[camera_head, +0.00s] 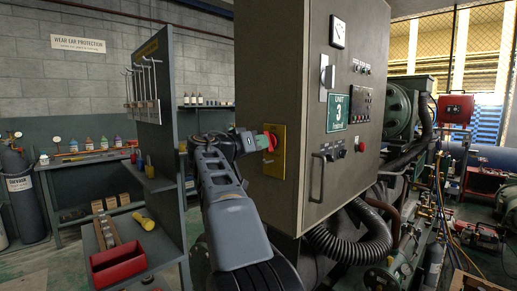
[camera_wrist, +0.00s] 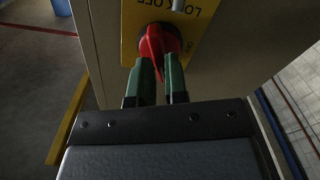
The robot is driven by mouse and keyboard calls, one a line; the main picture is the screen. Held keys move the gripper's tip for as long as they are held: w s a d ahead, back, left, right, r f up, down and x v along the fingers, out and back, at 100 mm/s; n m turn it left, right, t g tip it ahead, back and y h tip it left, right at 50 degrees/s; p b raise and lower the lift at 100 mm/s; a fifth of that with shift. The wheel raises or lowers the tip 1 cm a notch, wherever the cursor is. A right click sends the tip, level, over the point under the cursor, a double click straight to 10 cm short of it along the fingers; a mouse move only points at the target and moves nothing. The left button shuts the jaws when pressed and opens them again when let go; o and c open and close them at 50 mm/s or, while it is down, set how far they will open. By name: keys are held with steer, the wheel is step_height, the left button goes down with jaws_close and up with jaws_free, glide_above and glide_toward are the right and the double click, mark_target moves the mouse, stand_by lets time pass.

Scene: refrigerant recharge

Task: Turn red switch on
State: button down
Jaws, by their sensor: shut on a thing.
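The red switch (camera_head: 271,141) sits on a yellow plate (camera_head: 278,160) on the left side of a grey-brown cabinet marked Unit 3. In the wrist view the red switch (camera_wrist: 157,42) has a red handle pointing toward my gripper, on a yellow plate (camera_wrist: 202,20) with lettering that reads "LOCK OFF". My gripper (camera_wrist: 155,68) has two green fingers, and they are closed on the red handle's near end. In the head view my gripper (camera_head: 260,142) reaches the switch from the left and partly covers it.
The cabinet (camera_head: 313,115) has a handle and small controls on its front. A thick black hose (camera_head: 345,240) curves below it. A shelf unit with a red tray (camera_head: 118,262) stands at the left. Open floor lies left of the cabinet.

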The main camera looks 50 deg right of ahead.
steer(key=shift+m+b, duration=0.4)
steer(key=shift+b, duration=0.1)
steer(key=shift+m+b, duration=1.25)
steer(key=shift+m, duration=0.05)
steer(key=c, duration=1.2)
jaws_free()
steer(key=shift+w+a+b, duration=0.15)
steer(key=shift+a+b, duration=0.4)
steer(key=shift+a, duration=1.7)
steer(key=shift+w+a+b, duration=0.15)
steer(key=shift+a+b, duration=0.35)
steer(key=shift+a, duration=1.75)
